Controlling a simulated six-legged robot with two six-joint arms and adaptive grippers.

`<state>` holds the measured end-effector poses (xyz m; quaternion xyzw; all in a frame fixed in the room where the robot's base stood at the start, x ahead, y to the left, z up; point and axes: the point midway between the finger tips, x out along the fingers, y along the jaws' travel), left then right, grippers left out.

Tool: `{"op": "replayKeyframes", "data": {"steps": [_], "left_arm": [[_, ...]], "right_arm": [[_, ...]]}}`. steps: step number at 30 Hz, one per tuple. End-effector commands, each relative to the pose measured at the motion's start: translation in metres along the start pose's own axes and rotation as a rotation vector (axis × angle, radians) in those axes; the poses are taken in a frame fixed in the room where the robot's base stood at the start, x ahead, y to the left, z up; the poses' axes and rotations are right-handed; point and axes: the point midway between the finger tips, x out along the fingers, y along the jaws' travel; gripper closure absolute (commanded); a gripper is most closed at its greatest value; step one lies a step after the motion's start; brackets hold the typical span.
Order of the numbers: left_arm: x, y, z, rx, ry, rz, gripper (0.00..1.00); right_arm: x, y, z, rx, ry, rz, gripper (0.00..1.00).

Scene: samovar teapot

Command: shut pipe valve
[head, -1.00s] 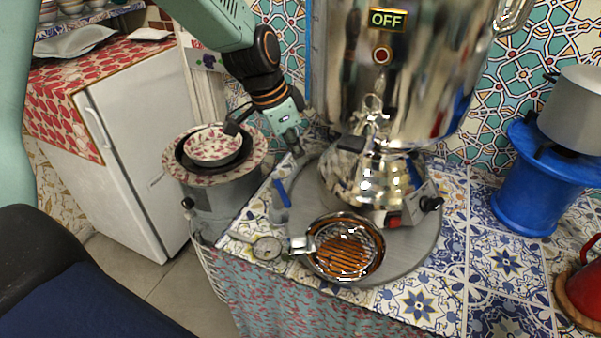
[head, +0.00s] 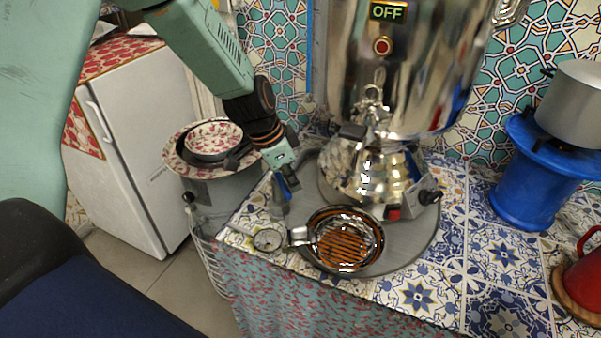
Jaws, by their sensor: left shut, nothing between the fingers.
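The pipe valve (head: 279,207) stands at the left edge of the tiled table, a small grey body with a blue lever (head: 284,187). The lever's upper part is partly hidden by my left gripper. My left gripper (head: 290,180) comes down from the upper left and is shut with nothing in it. Its tips are at the upper end of the blue lever; I cannot tell whether they touch it. My right gripper is not in view.
A round gauge (head: 268,239) sits in front of the valve. A strainer bowl (head: 345,243) and a shiny teapot (head: 365,170) stand on a grey round tray (head: 425,235) to the right. The large samovar (head: 345,70) rises behind. Stacked bowls (head: 212,138) stand left.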

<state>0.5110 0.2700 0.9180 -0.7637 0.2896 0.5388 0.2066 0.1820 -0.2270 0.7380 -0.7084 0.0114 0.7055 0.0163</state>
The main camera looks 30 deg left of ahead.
Motion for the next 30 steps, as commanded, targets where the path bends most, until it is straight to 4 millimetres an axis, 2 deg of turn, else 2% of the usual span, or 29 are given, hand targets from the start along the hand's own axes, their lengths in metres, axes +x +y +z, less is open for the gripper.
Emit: {"op": "replayKeyframes", "data": {"steps": [17, 23, 30], "left_arm": [[0.000, 0.001, 0.004, 0.024, 0.001, 0.009, 1.00], [-0.001, 0.001, 0.011, 0.115, 0.002, 0.042, 1.00], [-0.005, 0.001, 0.024, 0.308, 0.003, 0.108, 1.00]], "right_arm": [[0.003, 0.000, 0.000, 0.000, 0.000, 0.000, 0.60], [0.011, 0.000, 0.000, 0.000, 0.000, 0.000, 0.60], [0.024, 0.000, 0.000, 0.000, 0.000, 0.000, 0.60]]}}
